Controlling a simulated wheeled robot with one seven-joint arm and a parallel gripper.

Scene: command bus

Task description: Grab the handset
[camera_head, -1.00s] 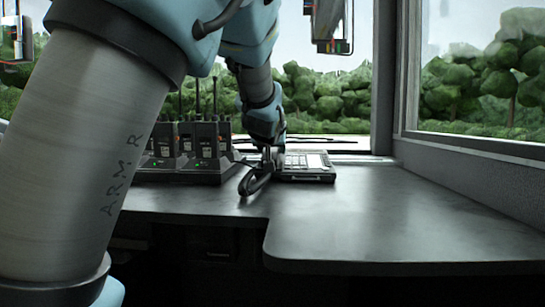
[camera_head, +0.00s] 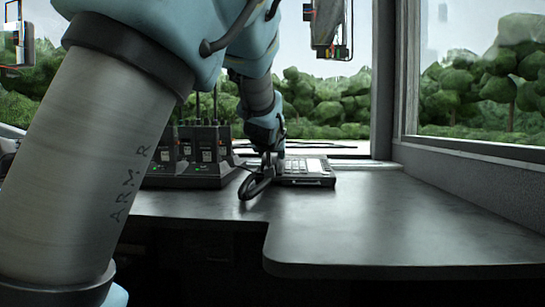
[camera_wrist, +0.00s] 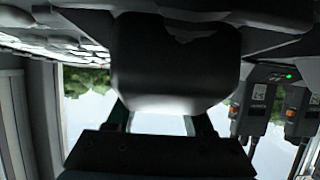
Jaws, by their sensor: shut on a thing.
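The black handset (camera_head: 257,185) shows in the head view at the left end of the desk phone (camera_head: 307,171). My gripper (camera_head: 267,163) reaches down from above and is shut on the handset. In the wrist view the dark, rounded handset (camera_wrist: 175,70) fills the middle, between the fingers of my gripper (camera_wrist: 162,122). The head view does not clearly show whether the handset is clear of the phone. My arm hides part of the desk on the left.
Several handheld radios (camera_head: 207,145) stand upright in a charger (camera_head: 190,177) left of the phone, close to my gripper; they also show at right in the wrist view (camera_wrist: 262,105). The desk (camera_head: 390,225) is clear to the right. A window pillar stands behind.

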